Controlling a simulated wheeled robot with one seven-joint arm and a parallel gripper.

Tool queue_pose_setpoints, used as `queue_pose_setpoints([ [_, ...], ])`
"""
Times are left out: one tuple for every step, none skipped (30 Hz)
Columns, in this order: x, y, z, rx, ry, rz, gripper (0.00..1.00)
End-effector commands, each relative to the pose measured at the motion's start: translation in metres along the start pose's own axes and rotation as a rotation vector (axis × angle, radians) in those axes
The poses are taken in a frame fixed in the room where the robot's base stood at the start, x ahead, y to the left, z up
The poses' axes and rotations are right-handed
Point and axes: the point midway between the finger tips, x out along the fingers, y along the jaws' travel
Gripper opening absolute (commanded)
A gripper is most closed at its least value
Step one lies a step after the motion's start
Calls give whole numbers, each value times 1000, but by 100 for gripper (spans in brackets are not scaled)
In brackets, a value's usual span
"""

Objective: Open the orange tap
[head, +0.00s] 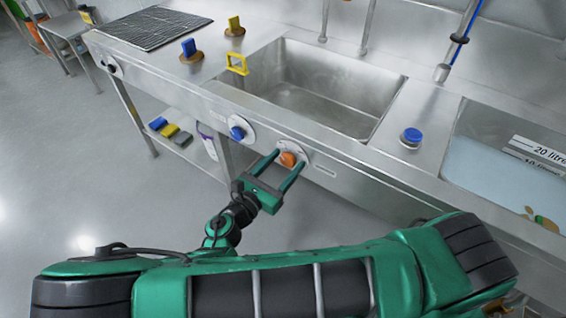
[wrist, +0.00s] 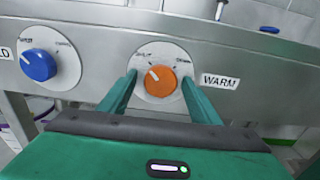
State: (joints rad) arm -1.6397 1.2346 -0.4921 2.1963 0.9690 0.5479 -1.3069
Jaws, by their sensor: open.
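The orange tap (head: 288,159) is a round knob on a white dial plate on the front panel of the steel sink unit. In the wrist view the orange tap (wrist: 160,81) has a white pointer mark aimed up and left, and a WARM label (wrist: 220,81) is to its right. My gripper (head: 283,166) is open, its two green fingers pointing at the panel. In the wrist view my gripper (wrist: 158,82) has one finger on each side of the knob. I cannot tell whether the fingers touch it.
A blue knob (wrist: 39,65) sits on the same panel to the left; it also shows in the head view (head: 237,133). The sink basin (head: 320,100) is above and behind. A lower shelf (head: 175,140) holds small coloured items. The floor at left is clear.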

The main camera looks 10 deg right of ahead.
Motion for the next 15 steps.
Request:
queue_pose_setpoints([
  [0, 0, 0, 0, 0, 0, 57],
  [0, 0, 0, 0, 0, 0, 57],
  [0, 0, 0, 0, 0, 0, 57],
  [0, 0, 0, 0, 0, 0, 57],
  [0, 0, 0, 0, 0, 0, 53],
  [0, 0, 0, 0, 0, 0, 43],
  [0, 0, 0, 0, 0, 0, 36],
  [0, 0, 0, 0, 0, 0, 29],
  [0, 0, 0, 0, 0, 0, 19],
  [0, 0, 0, 0, 0, 0, 16],
  [0, 0, 0, 0, 0, 0, 16],
  [-2, 2, 0, 1, 0, -1, 16],
  [-1, 2, 0, 1, 0, 0, 16],
  [-1, 2, 0, 2, 0, 0, 16],
  [-1, 1, 0, 5, 1, 1, 16],
])
